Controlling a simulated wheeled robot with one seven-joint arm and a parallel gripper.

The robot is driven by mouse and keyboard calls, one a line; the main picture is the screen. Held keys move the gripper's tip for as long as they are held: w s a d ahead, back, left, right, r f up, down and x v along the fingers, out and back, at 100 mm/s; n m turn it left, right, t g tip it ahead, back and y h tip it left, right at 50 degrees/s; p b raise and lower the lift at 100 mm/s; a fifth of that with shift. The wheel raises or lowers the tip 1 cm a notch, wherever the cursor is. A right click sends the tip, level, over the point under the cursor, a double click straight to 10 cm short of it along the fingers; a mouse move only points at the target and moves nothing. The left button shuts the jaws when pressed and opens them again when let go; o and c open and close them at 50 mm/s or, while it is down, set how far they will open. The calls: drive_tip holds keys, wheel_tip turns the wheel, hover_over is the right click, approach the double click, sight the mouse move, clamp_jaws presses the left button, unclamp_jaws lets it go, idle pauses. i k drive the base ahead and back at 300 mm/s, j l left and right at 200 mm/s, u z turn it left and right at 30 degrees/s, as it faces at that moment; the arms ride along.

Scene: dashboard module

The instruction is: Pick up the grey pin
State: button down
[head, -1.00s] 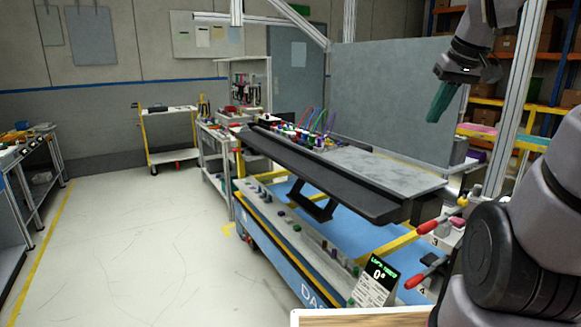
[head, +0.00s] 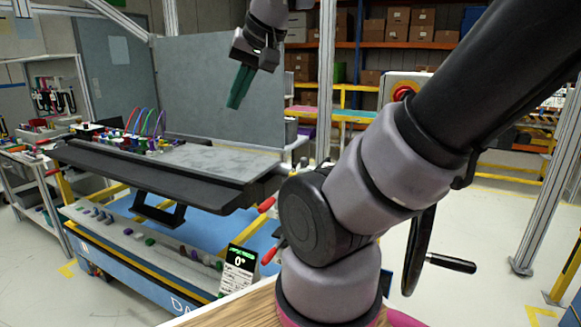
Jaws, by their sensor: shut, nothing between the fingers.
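My gripper (head: 236,103) has green fingers that are closed together, with nothing visible between them. It hangs in the air in front of the grey upright panel, above the right part of the dashboard module (head: 225,164). A row of small pins (head: 109,221) in dark, grey, green and purple tones stands on the pale ledge (head: 165,243) of the blue cart, below the module. Several look greyish, and they are too small for me to tell which is the grey pin. My gripper is well above and apart from this row.
Red-handled clamps (head: 266,205) stick out near the module's right end. Coloured cables (head: 146,123) rise behind the module. A wooden top (head: 240,309) is at the front, and a black handwheel (head: 418,250) is at right.

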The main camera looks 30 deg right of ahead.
sight(303, 160)
drive_tip(key=i+j+z, duration=0.1)
drive_tip(key=j, duration=0.25)
drive_tip(key=i+j+z, duration=0.1)
drive_tip(key=i+j, duration=0.25)
drive_tip(key=i+j+z, duration=0.1)
drive_tip(key=j, duration=0.35)
drive_tip(key=i+j+z, duration=0.1)
drive_tip(key=i+j, duration=0.15)
drive_tip(key=j, duration=0.15)
drive_tip(key=z, duration=2.1)
drive_tip(key=j, duration=0.05)
